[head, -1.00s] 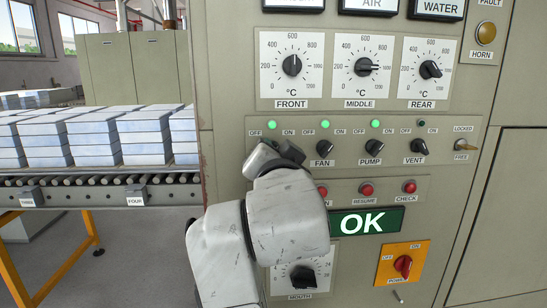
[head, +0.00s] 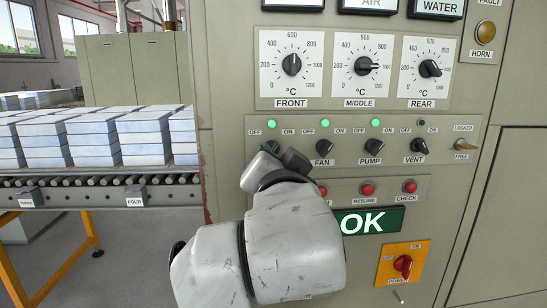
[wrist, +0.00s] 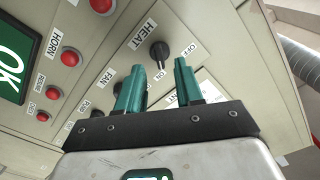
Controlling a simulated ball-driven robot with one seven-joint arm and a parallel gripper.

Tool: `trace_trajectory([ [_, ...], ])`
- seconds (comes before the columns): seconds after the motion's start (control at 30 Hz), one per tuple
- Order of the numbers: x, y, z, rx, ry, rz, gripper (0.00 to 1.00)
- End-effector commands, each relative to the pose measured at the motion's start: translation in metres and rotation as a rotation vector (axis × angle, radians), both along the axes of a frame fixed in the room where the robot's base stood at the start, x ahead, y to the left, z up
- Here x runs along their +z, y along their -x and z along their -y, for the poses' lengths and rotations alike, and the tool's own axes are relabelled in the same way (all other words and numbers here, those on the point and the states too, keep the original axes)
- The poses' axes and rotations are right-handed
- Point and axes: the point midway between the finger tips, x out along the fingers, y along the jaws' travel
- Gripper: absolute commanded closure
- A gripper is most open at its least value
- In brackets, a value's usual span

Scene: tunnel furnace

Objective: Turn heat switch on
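The heat switch (wrist: 159,52) is a black rotary knob on the grey panel, labelled HEAT with OFF and ON marks. In the wrist view its pointer appears turned toward the ON mark. The green lamp (head: 271,124) above the heat position is lit. My gripper (wrist: 157,68) has two teal fingers, open and empty, with the knob showing beyond and between their tips. The fingers look apart from the knob.
The pump knob (head: 372,146) and vent knob (head: 418,146) are to the right. Red buttons (head: 366,190) and a green OK display (head: 368,221) lie below. A roller conveyor (head: 100,187) with stacked tiles stands at left.

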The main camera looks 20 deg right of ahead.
Motion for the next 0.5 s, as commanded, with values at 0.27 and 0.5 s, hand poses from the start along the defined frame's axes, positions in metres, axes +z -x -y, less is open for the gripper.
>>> trace_trajectory([
  [0.27, -0.001, 0.046, -0.016, 0.002, 0.0, 0.0, 0.64],
  [0.5, -0.001, 0.061, -0.02, 0.0, -0.001, -0.002, 0.64],
])
